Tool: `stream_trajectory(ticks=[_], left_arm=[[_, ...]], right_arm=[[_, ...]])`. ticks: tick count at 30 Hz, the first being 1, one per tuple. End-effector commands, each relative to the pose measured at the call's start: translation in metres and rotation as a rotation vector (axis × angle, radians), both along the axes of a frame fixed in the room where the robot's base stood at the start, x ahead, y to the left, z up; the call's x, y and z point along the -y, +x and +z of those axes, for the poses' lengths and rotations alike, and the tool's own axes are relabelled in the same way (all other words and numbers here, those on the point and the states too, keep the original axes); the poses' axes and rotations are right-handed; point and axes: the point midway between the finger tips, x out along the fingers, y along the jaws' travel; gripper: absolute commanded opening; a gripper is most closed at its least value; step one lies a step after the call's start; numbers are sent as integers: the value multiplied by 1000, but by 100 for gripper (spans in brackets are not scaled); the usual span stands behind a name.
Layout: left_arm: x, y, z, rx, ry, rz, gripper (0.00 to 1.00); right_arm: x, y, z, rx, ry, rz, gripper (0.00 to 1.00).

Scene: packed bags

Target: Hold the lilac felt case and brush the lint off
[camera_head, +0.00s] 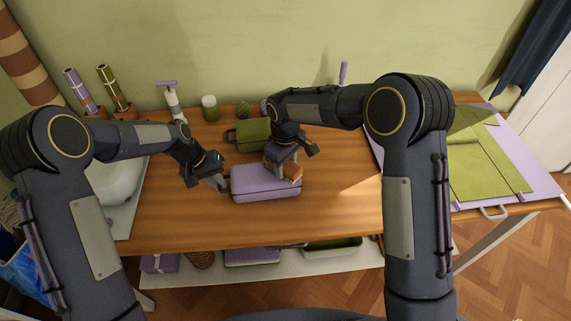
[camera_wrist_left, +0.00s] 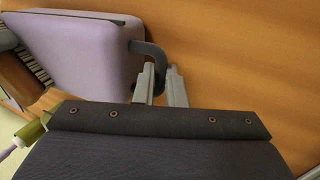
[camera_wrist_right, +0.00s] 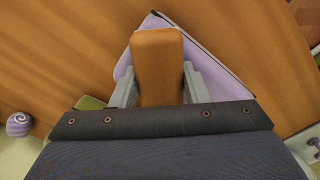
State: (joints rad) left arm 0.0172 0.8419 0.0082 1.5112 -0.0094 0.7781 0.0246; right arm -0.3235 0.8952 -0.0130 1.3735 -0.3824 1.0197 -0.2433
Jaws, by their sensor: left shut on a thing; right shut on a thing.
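The lilac felt case (camera_head: 262,190) lies on the wooden table in front of me, and it also shows in the left wrist view (camera_wrist_left: 85,50). My left gripper (camera_head: 223,184) is shut on the dark grey handle (camera_wrist_left: 152,62) at the case's left end. My right gripper (camera_head: 284,166) is shut on a brush with a wooden back (camera_wrist_right: 158,65), held over the right part of the case. The brush's bristles (camera_wrist_left: 30,64) face the case's top; I cannot tell whether they press on it. I cannot make out lint on the visible felt.
An olive case (camera_head: 254,133) stands close behind the lilac one. A pump bottle (camera_head: 172,101) and jars (camera_head: 210,108) line the wall. A lilac board with green panels (camera_head: 480,165) covers the right end. Bare wood (camera_head: 340,205) is free right of the case and in front.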

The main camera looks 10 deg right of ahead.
Motion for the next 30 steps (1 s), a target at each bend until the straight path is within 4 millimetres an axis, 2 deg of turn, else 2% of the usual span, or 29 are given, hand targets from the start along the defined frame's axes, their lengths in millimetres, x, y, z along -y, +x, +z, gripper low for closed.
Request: stream_trajectory(ticks=[20,23,25,30], left_arm=[[0,0,0,1,-1,0,0],[0,0,0,1,-1,0,0],[0,0,0,1,-1,0,0],[0,0,0,1,-1,0,0]], right_arm=[[-64,-4,-1,-2,2,3,17],[-65,-3,8,1,3,0,17],[-64,-3,27,5,5,0,17],[-64,-4,39,1,3,2,17]])
